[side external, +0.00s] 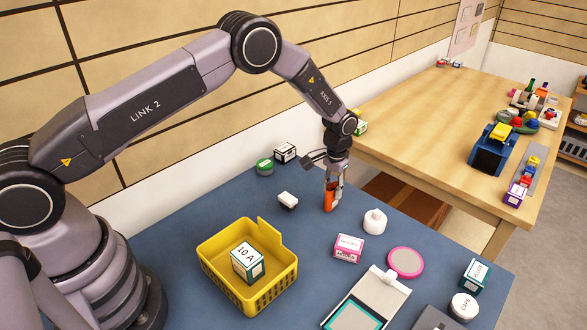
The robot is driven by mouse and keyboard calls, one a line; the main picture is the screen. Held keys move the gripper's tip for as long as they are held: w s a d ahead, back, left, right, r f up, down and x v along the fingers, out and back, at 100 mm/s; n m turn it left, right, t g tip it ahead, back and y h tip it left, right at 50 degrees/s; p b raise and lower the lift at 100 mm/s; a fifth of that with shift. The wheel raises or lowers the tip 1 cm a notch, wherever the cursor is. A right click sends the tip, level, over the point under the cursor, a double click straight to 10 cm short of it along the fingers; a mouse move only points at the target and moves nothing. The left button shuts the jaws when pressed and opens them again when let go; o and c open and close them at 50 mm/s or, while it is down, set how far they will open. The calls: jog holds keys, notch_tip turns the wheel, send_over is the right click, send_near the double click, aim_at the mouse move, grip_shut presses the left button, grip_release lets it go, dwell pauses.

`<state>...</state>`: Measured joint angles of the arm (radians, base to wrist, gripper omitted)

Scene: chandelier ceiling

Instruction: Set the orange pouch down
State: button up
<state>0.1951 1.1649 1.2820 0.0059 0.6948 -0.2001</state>
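The orange pouch (329,199) is at the fingers of my gripper (333,186), over the far middle of the blue table (235,212). The pouch hangs upright and narrow in this view. My gripper points down and its fingers are around the pouch's upper part. The pouch's lower end is at or very near the table top; I cannot tell whether it touches.
A yellow basket (225,282) holding a white and teal box (247,262) stands at front left. Near the pouch are a white bottle (375,222), a small white block (288,200) and a pink box (348,248). A wooden table (420,110) stands behind.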

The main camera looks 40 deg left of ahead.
jog(key=o, duration=0.3)
notch_tip(320, 180, up, 12)
notch_tip(320, 180, up, 13)
jog(key=t, duration=0.1)
send_over(333, 186)
jog(key=s+a, duration=0.3)
jog(key=s, duration=0.2)
jog(key=s+a+r+t, duration=0.2)
jog(key=s+a+r, duration=0.2)
jog(key=s+r, duration=0.7)
jog(key=s+a+t, duration=0.1)
jog(key=s, duration=0.6)
jog(key=s+a, duration=0.1)
jog(key=s, duration=0.7)
jog(key=s+a+t, duration=0.1)
jog(key=s, duration=0.6)
jog(key=shift+s+a+r+t, duration=0.2)
jog(key=shift+r+t, duration=0.1)
jog(key=shift+r, duration=0.1)
